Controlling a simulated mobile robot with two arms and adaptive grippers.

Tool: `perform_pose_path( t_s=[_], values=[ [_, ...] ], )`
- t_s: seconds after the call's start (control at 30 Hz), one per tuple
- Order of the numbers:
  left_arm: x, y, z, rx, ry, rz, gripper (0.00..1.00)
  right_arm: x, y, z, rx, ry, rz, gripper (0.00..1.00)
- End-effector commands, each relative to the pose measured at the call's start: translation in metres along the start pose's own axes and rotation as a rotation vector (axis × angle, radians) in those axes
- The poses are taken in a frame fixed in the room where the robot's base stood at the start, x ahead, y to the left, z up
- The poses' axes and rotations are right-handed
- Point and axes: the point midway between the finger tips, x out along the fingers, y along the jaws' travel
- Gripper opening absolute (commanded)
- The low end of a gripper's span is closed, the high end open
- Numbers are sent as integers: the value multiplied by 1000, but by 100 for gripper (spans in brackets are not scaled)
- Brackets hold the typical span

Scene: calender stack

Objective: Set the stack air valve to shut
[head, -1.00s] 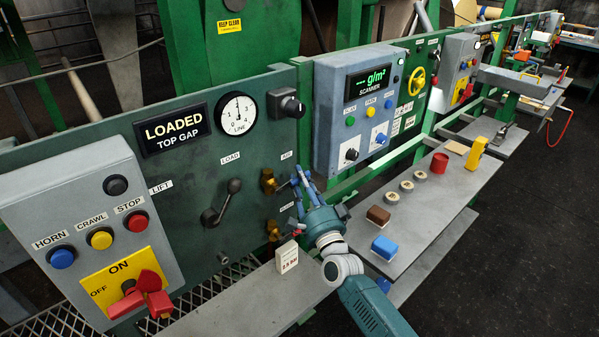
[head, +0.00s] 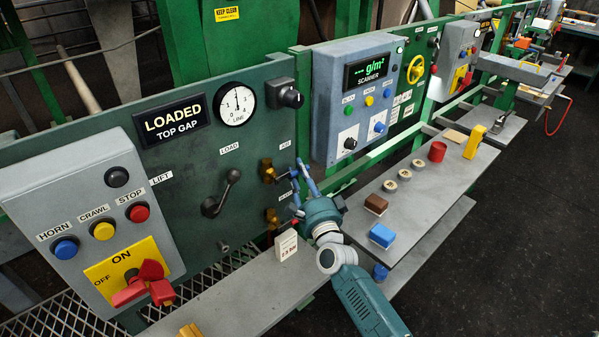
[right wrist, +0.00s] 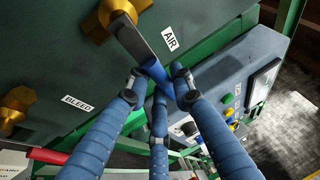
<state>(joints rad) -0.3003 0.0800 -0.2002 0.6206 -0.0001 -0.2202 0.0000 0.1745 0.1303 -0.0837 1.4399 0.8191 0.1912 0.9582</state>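The air valve (right wrist: 100,22) is a brass body on the green panel, beside the AIR label (right wrist: 170,38). It also shows in the head view (head: 267,171). Its flat grey lever (right wrist: 135,45) has a blue end and points away from the body, toward my right gripper (right wrist: 158,88). The gripper's blue fingers are apart around the lever's end; I cannot tell whether they touch it. In the head view the right gripper (head: 302,176) stands just right of the valve, covering the lever's end. My left gripper is not in view.
The brass bleed valve (head: 272,217) sits below, with a red handle (right wrist: 46,156). A small white block (head: 286,245) stands on the ledge under it. The scanner box (head: 334,110) is to the right. A shelf (head: 437,190) with several small items lies right of my arm.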

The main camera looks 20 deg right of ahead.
Motion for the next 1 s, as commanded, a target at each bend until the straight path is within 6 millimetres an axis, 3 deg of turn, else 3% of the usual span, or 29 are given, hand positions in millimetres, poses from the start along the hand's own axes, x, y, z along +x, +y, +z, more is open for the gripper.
perform_pose_path(
  t_s=[0.07,0.47,1.0],
  values=[
    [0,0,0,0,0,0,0,0,1,0,-1,0,2,39],
    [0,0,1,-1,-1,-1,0,-8,1,0,-4,-1,2,39],
    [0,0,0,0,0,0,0,-108,2,0,-3,-1,4,39]
  ],
)
